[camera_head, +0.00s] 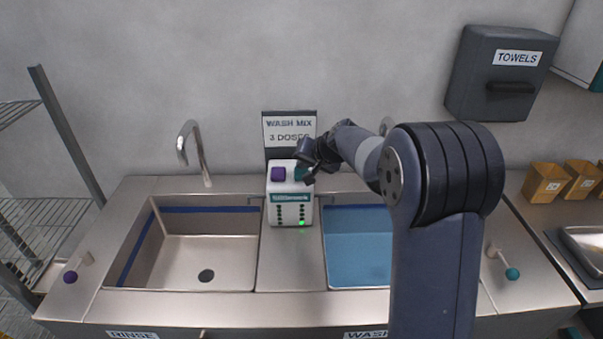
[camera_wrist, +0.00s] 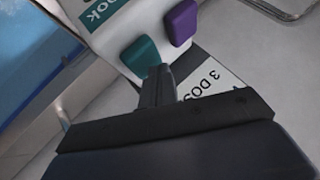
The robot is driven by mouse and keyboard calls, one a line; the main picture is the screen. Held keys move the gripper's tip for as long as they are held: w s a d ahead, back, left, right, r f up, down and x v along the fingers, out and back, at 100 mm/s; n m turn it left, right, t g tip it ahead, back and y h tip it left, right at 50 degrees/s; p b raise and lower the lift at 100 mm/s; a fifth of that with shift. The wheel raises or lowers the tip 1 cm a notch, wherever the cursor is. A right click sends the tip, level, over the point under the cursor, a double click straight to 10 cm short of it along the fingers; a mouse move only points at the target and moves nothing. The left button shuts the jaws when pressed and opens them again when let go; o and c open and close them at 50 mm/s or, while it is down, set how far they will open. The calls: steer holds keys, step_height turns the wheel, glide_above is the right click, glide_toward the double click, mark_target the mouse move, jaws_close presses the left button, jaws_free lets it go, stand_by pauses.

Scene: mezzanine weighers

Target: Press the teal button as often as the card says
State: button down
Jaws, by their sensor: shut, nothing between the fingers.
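A white dispenser box (camera_head: 290,212) stands between two sinks, with a purple button (camera_head: 278,174) and a teal button (camera_head: 299,173) on its top. A card (camera_head: 289,131) behind it reads "WASH MIX 3 DOSES", its last letter partly hidden by my arm. My gripper (camera_head: 309,177) is shut and empty, at the teal button. In the wrist view the fingertips (camera_wrist: 160,72) are at the edge of the teal button (camera_wrist: 140,56), beside the purple button (camera_wrist: 181,23); I cannot tell whether they touch it. A green light glows low on the box's front, below columns of dark dots.
An empty sink (camera_head: 207,252) is at the left, and a sink with blue water (camera_head: 355,250) is at the right, partly behind my arm. Taps stand behind the sinks. A towel dispenser (camera_head: 488,74) hangs at right; a wire rack (camera_head: 40,215) stands at left.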

steer(key=shift+f+b, duration=0.6)
steer(key=shift+b, duration=0.05)
stand_by(0.7)
stand_by(0.3)
steer(key=shift+r+p, duration=0.6)
steer(key=shift+r, duration=0.4)
steer(key=shift+r+p, duration=1.65)
steer(key=shift+r, duration=0.85)
stand_by(0.4)
step_height(320, 180, up, 4)
steer(key=p, duration=0.3)
steer(key=shift+p, duration=0.3)
